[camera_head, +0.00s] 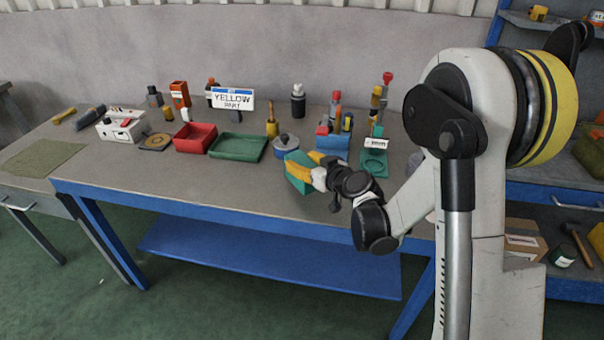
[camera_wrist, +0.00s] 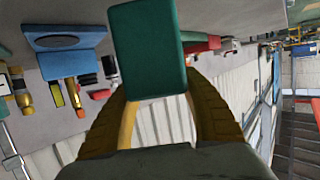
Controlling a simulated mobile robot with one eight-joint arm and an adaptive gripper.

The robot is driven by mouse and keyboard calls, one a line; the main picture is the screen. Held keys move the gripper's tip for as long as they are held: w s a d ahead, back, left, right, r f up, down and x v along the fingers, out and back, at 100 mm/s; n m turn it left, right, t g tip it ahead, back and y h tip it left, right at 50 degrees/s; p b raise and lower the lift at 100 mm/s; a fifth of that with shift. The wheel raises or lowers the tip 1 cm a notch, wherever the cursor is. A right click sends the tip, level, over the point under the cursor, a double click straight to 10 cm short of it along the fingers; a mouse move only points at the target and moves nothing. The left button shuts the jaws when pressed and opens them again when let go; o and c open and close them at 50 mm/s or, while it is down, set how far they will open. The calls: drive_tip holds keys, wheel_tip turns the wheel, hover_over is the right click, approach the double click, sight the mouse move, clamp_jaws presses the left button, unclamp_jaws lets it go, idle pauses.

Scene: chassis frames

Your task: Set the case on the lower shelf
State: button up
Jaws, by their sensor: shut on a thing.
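The teal-green case (camera_head: 297,184) is held in the air over the front part of the workbench. My gripper (camera_head: 308,168) is shut on it with its yellow fingers. In the wrist view the case (camera_wrist: 148,50) fills the upper middle, gripped between the two yellow fingers (camera_wrist: 162,110). The lower shelf (camera_head: 270,262) is a long blue board under the workbench; its visible part is bare. My gripper and the case are above the bench top, higher than this shelf.
A cardboard box (camera_head: 522,240) sits on shelving at right.

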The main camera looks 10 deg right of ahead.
drive_tip(key=shift+f+b, duration=0.6)
drive_tip(key=shift+f, duration=1)
drive_tip(key=shift+f, duration=0.1)
drive_tip(key=shift+f+b, duration=0.15)
drive_tip(key=shift+b, duration=0.15)
drive_tip(key=o, duration=1.4)
